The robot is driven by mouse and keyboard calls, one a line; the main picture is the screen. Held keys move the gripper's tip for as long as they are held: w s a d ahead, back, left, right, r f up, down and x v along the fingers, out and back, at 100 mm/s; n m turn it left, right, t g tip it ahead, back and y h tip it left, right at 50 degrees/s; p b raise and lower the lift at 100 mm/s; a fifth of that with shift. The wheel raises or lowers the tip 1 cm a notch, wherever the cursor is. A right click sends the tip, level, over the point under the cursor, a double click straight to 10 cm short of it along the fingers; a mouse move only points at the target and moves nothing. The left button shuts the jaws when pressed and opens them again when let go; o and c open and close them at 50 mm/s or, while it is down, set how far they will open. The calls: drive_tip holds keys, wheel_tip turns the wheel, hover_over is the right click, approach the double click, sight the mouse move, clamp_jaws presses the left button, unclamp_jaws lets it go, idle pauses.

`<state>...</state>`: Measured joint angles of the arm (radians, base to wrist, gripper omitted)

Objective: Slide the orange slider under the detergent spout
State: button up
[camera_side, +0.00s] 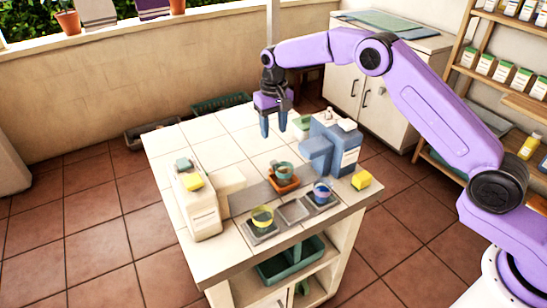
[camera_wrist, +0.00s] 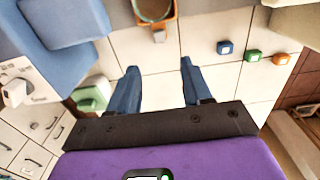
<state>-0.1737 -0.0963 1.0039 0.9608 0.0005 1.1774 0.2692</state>
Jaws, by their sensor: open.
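The orange slider (camera_side: 286,184) sits on a grey strip on the tiled table and carries a teal cup. In the wrist view the slider (camera_wrist: 172,27) shows at the top, beyond my fingertips. A blue dispenser (camera_side: 347,150) with a blocky spout (camera_side: 315,147) stands to its right. I cannot tell which one is the detergent. My gripper (camera_side: 274,125) is open and empty above the table, behind the slider and apart from it; its fingers (camera_wrist: 159,68) show in the wrist view.
A yellow sponge (camera_side: 361,180) lies right of the blue dispenser. The wrist view shows small blue (camera_wrist: 225,47), green and orange pieces.

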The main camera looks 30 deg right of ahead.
sight(274, 161)
wheel_tip(274, 161, down, 12)
drive_tip(key=shift+r, duration=0.2)
drive_tip(key=shift+c, duration=0.3)
clamp_jaws()
drive_tip(key=d, duration=0.7)
drive_tip(key=shift+d, duration=0.4)
